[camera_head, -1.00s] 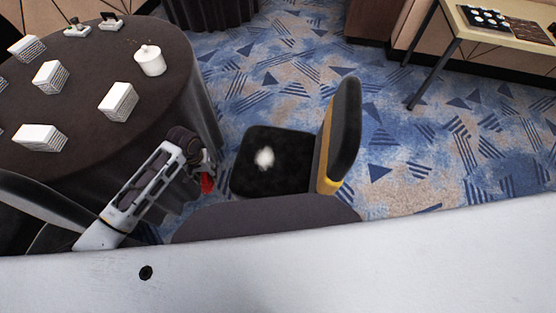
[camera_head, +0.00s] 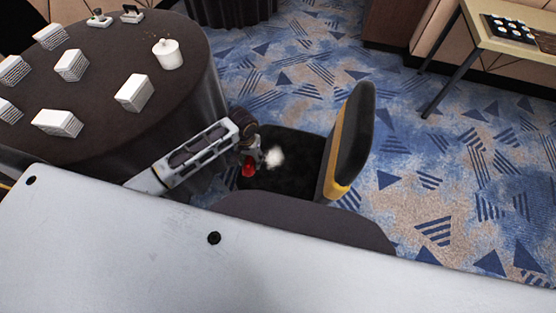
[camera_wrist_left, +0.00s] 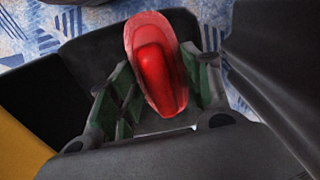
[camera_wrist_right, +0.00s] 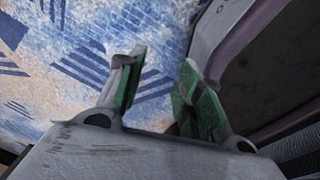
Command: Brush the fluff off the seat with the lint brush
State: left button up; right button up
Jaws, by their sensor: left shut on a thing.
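The chair's black seat (camera_head: 283,181) is in the middle of the head view, with a white tuft of fluff (camera_head: 273,157) on its upper left part. The red lint brush (camera_head: 248,169) is in my left gripper (camera_head: 251,157), at the seat's left edge, just left of the fluff. In the left wrist view the brush (camera_wrist_left: 157,65) sits between the green finger pads of the left gripper (camera_wrist_left: 160,92), over the dark seat. I cannot tell whether the brush touches the seat. My right gripper (camera_wrist_right: 152,92) is open and empty above the carpet in its wrist view.
The chair's black and yellow backrest (camera_head: 351,139) rises right of the seat. A round dark table (camera_head: 100,95) with white stacks and a white pot (camera_head: 168,54) stands at the left. A side table (camera_head: 500,40) is at the upper right. Patterned carpet lies clear between.

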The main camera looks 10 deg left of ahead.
dwell(0.3)
